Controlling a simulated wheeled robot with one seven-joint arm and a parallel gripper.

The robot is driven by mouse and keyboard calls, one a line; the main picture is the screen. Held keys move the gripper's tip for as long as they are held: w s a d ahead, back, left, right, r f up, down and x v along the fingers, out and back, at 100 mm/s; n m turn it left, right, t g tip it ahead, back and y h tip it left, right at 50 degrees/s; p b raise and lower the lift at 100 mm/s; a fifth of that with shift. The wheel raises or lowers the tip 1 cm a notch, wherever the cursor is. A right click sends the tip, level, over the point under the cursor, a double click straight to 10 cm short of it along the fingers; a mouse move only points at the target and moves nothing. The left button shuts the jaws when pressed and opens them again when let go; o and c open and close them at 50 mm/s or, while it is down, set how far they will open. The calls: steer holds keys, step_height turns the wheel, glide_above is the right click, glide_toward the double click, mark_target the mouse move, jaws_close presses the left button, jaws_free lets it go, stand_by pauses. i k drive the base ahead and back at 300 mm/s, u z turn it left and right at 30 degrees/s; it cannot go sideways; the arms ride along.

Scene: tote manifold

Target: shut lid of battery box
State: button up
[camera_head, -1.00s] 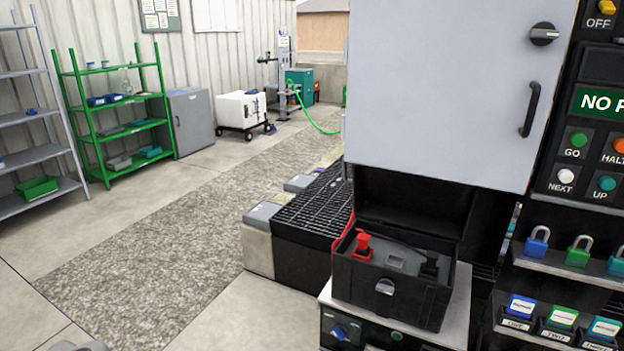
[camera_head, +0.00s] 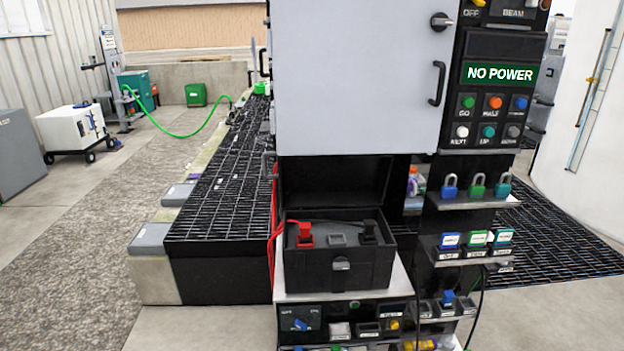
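The black battery box (camera_head: 365,270) stands on a light shelf below the grey cabinet. Its lid (camera_head: 336,184) is up, standing tilted back behind the box. Inside the open top I see a red terminal clamp (camera_head: 305,236) on the left, a black terminal clamp (camera_head: 369,231) on the right and a small grey piece between them. A red cable leaves the box on the left. A grey latch (camera_head: 341,265) is on the box's front face. My gripper is not in view.
The grey cabinet door (camera_head: 360,80) hangs directly above the box. A control panel reading NO POWER (camera_head: 499,75) and several padlocks (camera_head: 477,187) are to the right. A black grating (camera_head: 220,210) lies left. Open floor (camera_head: 80,240) is at far left.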

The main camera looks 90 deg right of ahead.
mark_target(329, 181)
steer(key=z, duration=2.9)
steer(key=k, duration=0.6)
steer(key=u, duration=0.7)
steer(key=i, duration=0.55)
steer(key=u, duration=1.15)
steer(key=i, duration=1.75)
steer(key=z, duration=1)
steer(key=i, duration=0.65)
steer(key=z, duration=0.55)
